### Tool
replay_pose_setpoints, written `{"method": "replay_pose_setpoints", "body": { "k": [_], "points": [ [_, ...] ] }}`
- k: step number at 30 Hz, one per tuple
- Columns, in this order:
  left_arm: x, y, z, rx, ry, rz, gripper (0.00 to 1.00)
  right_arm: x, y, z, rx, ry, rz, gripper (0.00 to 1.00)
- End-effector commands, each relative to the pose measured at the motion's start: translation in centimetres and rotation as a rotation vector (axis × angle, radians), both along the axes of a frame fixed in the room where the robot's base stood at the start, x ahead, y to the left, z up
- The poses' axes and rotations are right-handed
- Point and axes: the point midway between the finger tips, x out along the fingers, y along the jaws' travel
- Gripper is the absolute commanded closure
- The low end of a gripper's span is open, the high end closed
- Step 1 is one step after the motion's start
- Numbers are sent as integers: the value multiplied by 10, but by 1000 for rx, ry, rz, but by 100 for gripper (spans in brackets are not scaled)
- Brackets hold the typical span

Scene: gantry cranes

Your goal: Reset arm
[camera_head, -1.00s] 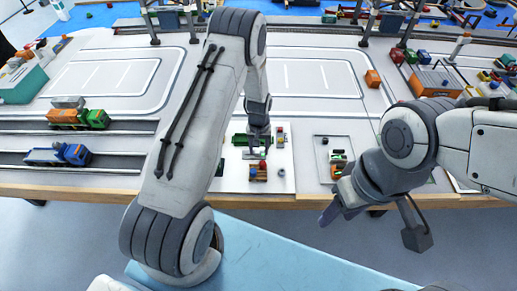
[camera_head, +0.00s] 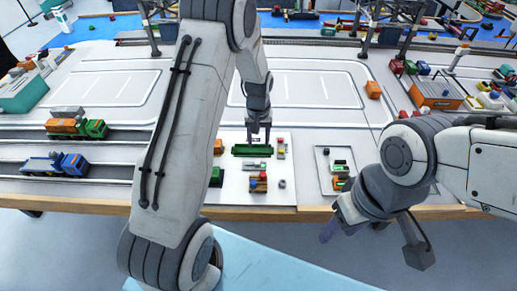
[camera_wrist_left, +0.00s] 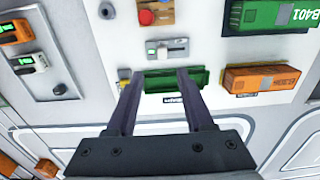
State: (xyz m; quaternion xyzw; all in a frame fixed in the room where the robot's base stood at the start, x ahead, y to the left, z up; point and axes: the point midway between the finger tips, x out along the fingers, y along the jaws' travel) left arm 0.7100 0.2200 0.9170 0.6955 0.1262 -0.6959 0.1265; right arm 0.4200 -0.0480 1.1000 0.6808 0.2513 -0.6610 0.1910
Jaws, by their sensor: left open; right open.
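My left gripper (camera_head: 260,138) is open and empty above the far side of a white panel with small toy parts. In the left wrist view its two fingers (camera_wrist_left: 160,102) are apart, and a green block (camera_wrist_left: 174,80) shows just beyond and between them. The same green block (camera_head: 252,150) lies on the panel in the head view. My left arm crosses the middle of the head view and hides part of the table. My right gripper (camera_head: 352,229) is open at the table's front edge, below the right arm; its fingers are partly hidden.
Toy trucks, orange-green (camera_head: 76,128) and blue (camera_head: 55,164), stand on dark lanes at left. A small tray (camera_head: 323,180) with parts lies near the right gripper. An orange container (camera_head: 436,94) stands at right. The marked table area behind the left gripper is mostly clear.

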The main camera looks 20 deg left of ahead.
Motion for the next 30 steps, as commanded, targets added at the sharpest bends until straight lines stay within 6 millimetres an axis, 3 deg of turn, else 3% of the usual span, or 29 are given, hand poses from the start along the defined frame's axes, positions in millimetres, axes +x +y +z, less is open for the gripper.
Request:
{"method": "replay_pose_setpoints", "body": {
  "k": [18, 20, 23, 26, 30],
  "points": [
    [-1, -6, 9, -1, -4, -16, 48, 0, 0, 0, 0, 0, 0, 50],
    [-5, -18, 20, -1, -8, -49, 48, 0, 0, 0, 0, 0, 0, 50],
    [-21, -53, 52, -7, -18, -149, 48, 0, 0, 0, 0, 0, 0, 50],
    [-55, -97, 91, -17, -27, -293, 48, 0, 0, 0, 0, 0, 0, 50],
    [-122, -146, 137, -33, -36, -511, 48, 0, 0, 0, 0, 0, 0, 50]
  ]
}}
